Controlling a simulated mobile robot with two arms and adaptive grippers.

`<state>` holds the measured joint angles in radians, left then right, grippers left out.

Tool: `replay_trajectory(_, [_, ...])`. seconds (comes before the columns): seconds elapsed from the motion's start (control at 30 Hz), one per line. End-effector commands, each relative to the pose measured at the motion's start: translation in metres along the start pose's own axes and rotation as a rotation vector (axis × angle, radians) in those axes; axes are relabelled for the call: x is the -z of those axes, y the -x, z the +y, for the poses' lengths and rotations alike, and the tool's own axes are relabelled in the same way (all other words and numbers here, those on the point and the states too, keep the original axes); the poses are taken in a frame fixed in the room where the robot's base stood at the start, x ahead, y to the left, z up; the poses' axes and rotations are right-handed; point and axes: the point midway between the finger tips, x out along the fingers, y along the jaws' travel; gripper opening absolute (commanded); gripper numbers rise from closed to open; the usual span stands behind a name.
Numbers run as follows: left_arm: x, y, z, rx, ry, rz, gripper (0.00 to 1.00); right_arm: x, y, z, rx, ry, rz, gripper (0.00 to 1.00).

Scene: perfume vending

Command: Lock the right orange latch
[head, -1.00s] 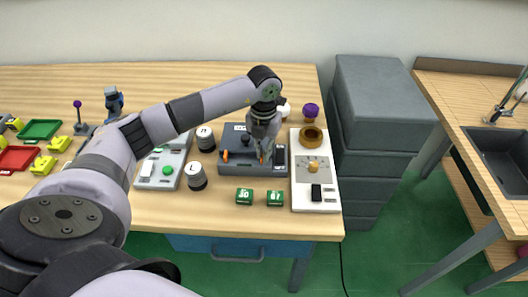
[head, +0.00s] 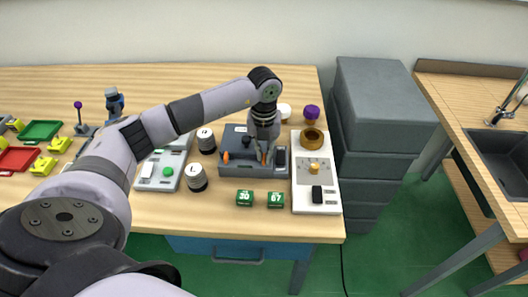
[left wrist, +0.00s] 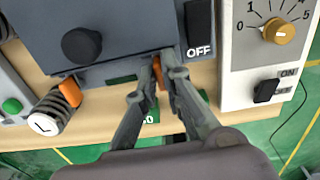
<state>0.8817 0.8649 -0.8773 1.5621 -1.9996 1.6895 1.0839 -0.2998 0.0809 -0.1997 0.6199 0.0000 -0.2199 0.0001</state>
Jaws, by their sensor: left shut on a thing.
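The grey box (head: 235,170) stands near the front of the table, with a dark round knob on its top. Its right orange latch (left wrist: 160,73) is on the front edge, left of the black OFF switch. My left gripper (left wrist: 160,70) is shut on this latch, one finger on each side, hiding part of it. In the head view, the left gripper (head: 263,155) reaches down onto the box's right front. The left orange latch (left wrist: 70,92) is free, on the same front edge; it also shows in the head view (head: 225,157). My right gripper is not in view.
A white panel (head: 318,201) with an orange dial stands close on the right. Two green number blocks (head: 244,198) (head: 276,200) lie in front. Weight-like cylinders marked with letters (head: 196,178) (head: 206,141) stand on the left. A grey button panel (head: 150,185) is farther left.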

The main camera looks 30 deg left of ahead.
Motion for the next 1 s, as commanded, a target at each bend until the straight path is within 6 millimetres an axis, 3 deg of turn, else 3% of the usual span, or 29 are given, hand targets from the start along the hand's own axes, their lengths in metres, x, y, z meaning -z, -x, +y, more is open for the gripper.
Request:
replay_trajectory(0.1, [-0.002, 0.003, 0.000, 0.003, 0.004, -0.006, 0.00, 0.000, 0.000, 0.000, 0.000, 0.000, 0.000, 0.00])
replay_trajectory(0.13, [-0.002, 0.003, 0.000, 0.003, 0.004, -0.006, 0.10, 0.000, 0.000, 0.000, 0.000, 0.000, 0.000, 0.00])
replay_trajectory(0.23, [-0.002, 0.002, 0.000, 0.002, 0.003, -0.005, 0.17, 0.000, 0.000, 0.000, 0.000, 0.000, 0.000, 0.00])
replay_trajectory(0.57, [-0.001, 0.003, 0.000, 0.002, 0.000, -0.003, 0.17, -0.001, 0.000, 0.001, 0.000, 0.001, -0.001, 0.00])
replay_trajectory(0.73, [-0.002, 0.024, 0.000, 0.003, 0.000, -0.006, 0.17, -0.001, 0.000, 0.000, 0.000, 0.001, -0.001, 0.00])
replay_trajectory(1.0, [-0.002, 0.083, 0.000, 0.004, 0.001, -0.007, 0.17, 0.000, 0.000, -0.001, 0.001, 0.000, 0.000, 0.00])
